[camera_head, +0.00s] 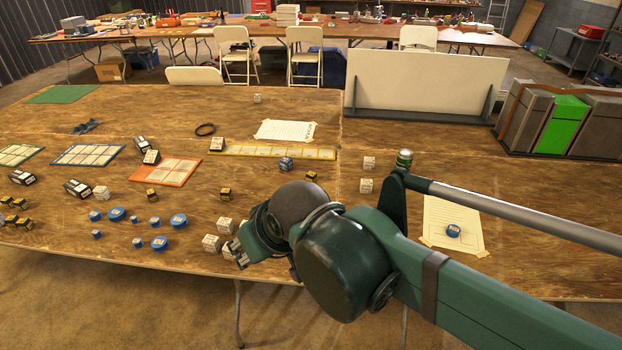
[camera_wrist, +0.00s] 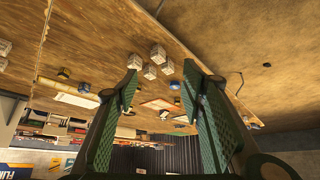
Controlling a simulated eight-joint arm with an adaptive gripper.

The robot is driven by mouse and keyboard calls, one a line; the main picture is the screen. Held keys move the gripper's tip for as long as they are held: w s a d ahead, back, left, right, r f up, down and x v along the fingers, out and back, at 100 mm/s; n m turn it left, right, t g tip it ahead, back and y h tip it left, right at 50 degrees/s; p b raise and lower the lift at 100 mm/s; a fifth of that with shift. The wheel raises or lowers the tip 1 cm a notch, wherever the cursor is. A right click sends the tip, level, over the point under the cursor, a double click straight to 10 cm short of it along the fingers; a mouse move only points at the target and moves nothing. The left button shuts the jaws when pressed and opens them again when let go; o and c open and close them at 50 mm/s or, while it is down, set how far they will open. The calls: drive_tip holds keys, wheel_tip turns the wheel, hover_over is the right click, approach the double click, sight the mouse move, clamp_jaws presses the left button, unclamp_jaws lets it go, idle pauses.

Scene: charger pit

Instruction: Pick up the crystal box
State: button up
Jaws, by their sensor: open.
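Several pale, printed cube boxes stand on the wooden table; I cannot tell which box is the crystal box. A group of pale boxes (camera_head: 212,243) sits at the front edge, close to my gripper (camera_head: 238,254), which my arm partly hides. In the wrist view, my gripper (camera_wrist: 160,84) is open, with nothing between its fingers. The pale boxes (camera_wrist: 150,72) show beyond and between the fingertips, apart from them. Two more pale boxes (camera_head: 369,162) stand right of the middle.
Blue round pieces (camera_head: 179,220), small yellow-black blocks (camera_head: 225,194) and dark blocks (camera_head: 77,188) lie on the left. A white panel (camera_head: 425,85) and bins (camera_head: 562,120) stand at the back right. The table's front edge is close.

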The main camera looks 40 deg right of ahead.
idle(0.3)
drive_tip(key=w+d+r+m+g+h+p, duration=0.1)
drive_tip(key=w+d+r+m, duration=0.1)
drive_tip(key=w+d, duration=0.35)
drive_tip(key=w+d+r+m+g+p, duration=0.1)
drive_tip(key=w+d+r+m+p, duration=0.15)
drive_tip(key=w, duration=0.55)
drive_tip(key=m+g+p, duration=0.5)
drive_tip(key=m+p, duration=0.1)
drive_tip(key=m, duration=0.4)
hover_over(310, 175)
drive_tip(key=shift+h, duration=0.4)
wheel_tip(310, 175, down, 19)
drive_tip(key=shift+a+f, duration=0.1)
